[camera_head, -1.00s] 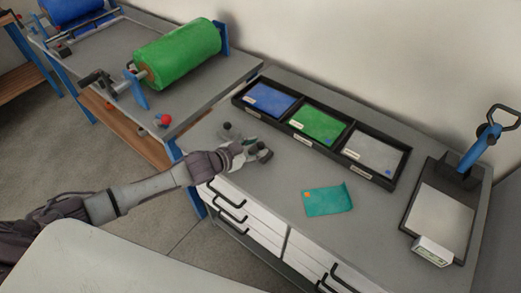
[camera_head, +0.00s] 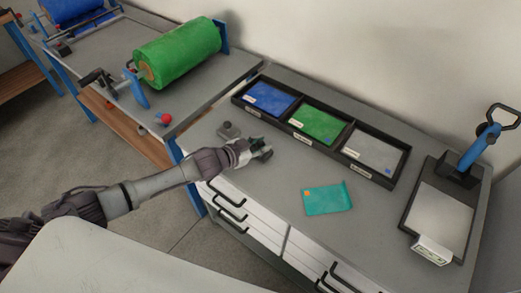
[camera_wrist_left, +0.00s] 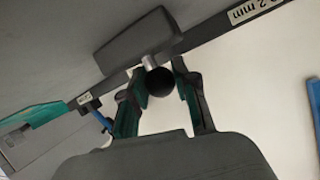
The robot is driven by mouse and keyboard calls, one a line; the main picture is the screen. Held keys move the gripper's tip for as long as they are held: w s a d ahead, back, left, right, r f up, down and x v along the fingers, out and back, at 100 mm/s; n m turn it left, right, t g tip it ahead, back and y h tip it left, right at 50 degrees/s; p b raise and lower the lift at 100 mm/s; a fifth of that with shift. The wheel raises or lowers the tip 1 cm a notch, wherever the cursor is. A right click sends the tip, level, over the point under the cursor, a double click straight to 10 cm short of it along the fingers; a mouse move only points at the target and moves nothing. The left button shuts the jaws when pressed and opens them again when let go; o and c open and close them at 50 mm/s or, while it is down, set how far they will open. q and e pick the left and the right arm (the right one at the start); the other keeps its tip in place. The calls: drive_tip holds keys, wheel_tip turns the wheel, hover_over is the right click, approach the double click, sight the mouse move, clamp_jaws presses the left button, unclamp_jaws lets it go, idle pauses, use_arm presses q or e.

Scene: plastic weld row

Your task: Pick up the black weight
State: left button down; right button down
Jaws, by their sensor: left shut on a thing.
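My left gripper (camera_head: 262,149) is over the left part of the grey worktop, in front of the black tray. In the left wrist view, which is roughly upside down, its green-padded fingers (camera_wrist_left: 160,83) are on either side of the round knob of a black weight (camera_wrist_left: 138,36). The gripper is shut on this knob. The weight has a dark block base and a short metal stem. I cannot tell whether the base touches the worktop. My right gripper is not in view.
A black tray (camera_head: 315,143) holds blue, green and grey sheets in compartments. A teal sheet (camera_head: 327,198) lies on the clear worktop. A sealer with a blue lever (camera_head: 480,146) stands at the right. A green roll (camera_head: 178,54) sits on the table at the left.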

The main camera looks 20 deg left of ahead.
use_arm(q)
drive_tip(key=shift+w+r, duration=0.1)
drive_tip(key=shift+r, duration=0.15)
